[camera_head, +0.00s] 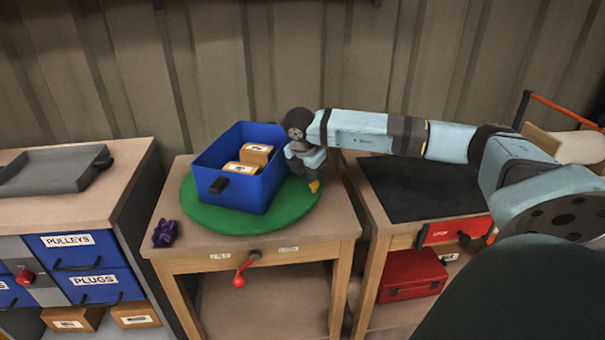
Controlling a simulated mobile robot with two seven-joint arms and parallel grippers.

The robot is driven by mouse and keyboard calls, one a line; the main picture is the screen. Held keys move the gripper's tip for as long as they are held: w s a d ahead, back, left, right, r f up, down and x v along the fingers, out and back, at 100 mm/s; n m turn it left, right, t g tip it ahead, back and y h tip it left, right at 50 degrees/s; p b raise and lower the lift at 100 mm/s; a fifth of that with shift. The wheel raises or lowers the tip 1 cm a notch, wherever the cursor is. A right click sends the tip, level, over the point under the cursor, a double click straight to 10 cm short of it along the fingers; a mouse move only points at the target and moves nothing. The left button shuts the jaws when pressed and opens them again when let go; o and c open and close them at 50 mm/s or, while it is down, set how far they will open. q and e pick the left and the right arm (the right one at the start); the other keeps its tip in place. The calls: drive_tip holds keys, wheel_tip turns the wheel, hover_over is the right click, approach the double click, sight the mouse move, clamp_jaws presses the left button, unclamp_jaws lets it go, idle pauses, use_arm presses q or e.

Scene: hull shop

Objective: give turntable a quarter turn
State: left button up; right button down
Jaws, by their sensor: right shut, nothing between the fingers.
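The turntable (222,221) is a round green disc lying on a wooden table (341,219). My right gripper (314,186) is shut and empty, pointing down at the right edge of the turntable beside the bin. Its yellow tips are at or just above the green surface; I cannot tell whether they touch. My left gripper is not in view.
A purple object (164,233) lies on the table left of the turntable. A red crank handle (244,268) sticks out of the table front. A drawer cabinet with a grey tray (52,170) stands left. A bench with a black mat (420,187) and a red toolbox (412,274) below stands right.

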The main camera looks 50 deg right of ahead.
drive_tip(key=shift+w+d+n+t, duration=0.15)
drive_tip(key=shift+w+d+n, duration=0.4)
drive_tip(key=shift+d, duration=0.25)
drive_tip(key=shift+w+d+n+t, duration=0.15)
drive_tip(key=shift+w+d+n, duration=0.15)
drive_tip(key=shift+d+n, duration=0.4)
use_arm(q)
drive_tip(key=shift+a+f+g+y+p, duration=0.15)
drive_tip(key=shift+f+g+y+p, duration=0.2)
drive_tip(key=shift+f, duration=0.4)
use_arm(e)
drive_tip(key=shift+w+d, duration=0.75)
drive_tip(key=shift+d, duration=0.2)
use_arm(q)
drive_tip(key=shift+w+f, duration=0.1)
use_arm(e)
drive_tip(key=shift+w+d, duration=0.1)
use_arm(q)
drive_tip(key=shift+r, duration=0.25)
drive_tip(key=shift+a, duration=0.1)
